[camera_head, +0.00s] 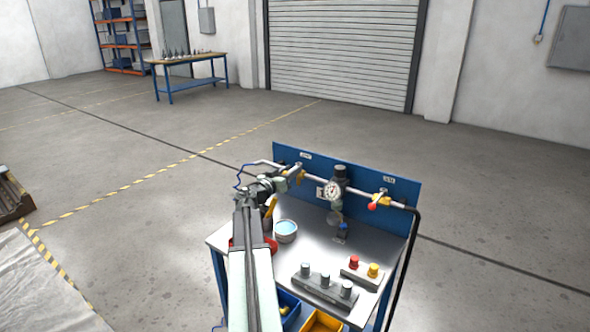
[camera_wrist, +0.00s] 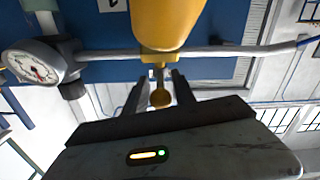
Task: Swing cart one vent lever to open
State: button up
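The left valve (camera_head: 297,170) sits on a pipe along the blue panel of the cart, with yellow parts showing beside my gripper (camera_head: 275,184). In the wrist view a large yellow lever (camera_wrist: 166,22) hangs close to the camera, in front of the grey pipe (camera_wrist: 220,51). A small yellow rounded end (camera_wrist: 160,98) shows between the two dark fingers of my gripper (camera_wrist: 160,90). The fingers stand apart, with a gap on each side of it. In the head view my arm and wrist hide part of this valve.
A round gauge (camera_head: 332,191) stands right of the left valve; a second valve with a red-tipped yellow handle (camera_head: 378,201) is farther right.

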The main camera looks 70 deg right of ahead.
jog(key=shift+x, duration=1.05)
grip_shut()
dwell(0.5)
